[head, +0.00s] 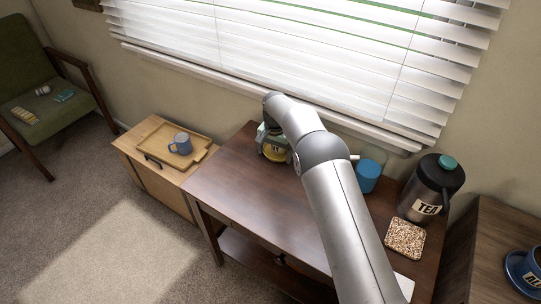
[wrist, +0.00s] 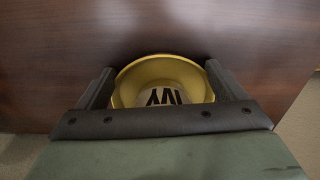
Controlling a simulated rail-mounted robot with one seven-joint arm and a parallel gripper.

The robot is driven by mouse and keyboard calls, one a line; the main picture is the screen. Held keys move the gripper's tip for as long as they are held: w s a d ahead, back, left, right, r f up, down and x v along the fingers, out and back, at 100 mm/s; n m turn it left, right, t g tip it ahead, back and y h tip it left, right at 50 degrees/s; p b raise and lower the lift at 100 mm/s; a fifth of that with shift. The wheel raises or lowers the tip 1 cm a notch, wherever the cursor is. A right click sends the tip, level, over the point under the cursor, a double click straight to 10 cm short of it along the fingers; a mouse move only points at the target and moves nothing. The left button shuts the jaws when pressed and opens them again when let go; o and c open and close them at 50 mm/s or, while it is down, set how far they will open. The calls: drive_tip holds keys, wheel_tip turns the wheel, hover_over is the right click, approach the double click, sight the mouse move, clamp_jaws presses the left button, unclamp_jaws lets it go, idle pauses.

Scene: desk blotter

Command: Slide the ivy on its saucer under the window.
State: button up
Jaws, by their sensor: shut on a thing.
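A yellow round piece with an "IVY" label (wrist: 162,97) shows in the wrist view, between the two dark fingers of my gripper (wrist: 160,70). The fingers are shut on its sides. The same yellow piece (head: 275,154) shows in the head view at the back of the dark wooden table (head: 235,180), below the window (head: 300,45). My gripper (head: 270,138) is over it and my arm hides part of it. I see no leaves, and I cannot tell pot from saucer.
A blue cup (head: 368,176), a tea canister (head: 431,187) and a speckled square coaster (head: 405,238) stand on the table's right side. A lower cabinet at left holds a wooden tray (head: 202,155) with a blue-grey mug (head: 181,144). The table's front left is clear.

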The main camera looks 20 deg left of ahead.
drive_tip(key=o, duration=0.7)
drive_tip(key=shift+o, duration=0.2)
drive_tip(key=shift+r, duration=0.15)
wheel_tip(320, 180, up, 17)
drive_tip(key=shift+r, duration=0.1)
